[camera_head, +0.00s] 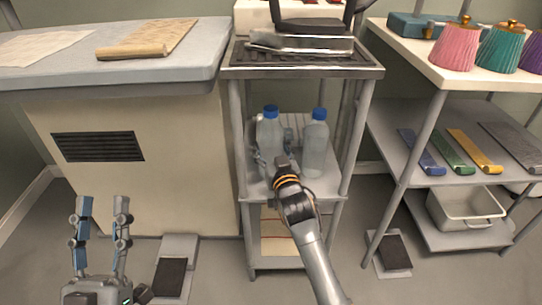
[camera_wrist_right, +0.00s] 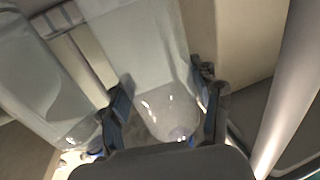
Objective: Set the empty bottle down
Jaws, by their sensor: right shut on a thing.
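A translucent bottle with a blue cap (camera_head: 269,132) stands upright at the middle shelf of the cart. My right gripper (camera_head: 273,160) reaches in from the front and is shut on this bottle. In the right wrist view its fingers lie on both sides of the clear bottle (camera_wrist_right: 160,85). I cannot tell whether the bottle's base touches the shelf. A second blue-capped bottle (camera_head: 315,143) stands just to the right; in the right wrist view it shows at the left (camera_wrist_right: 45,85). My left gripper (camera_head: 102,205) is open and empty, low at the left, away from the cart.
The middle shelf (camera_head: 325,185) has thin posts at its corners. A dark-topped tray surface (camera_head: 300,70) lies above.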

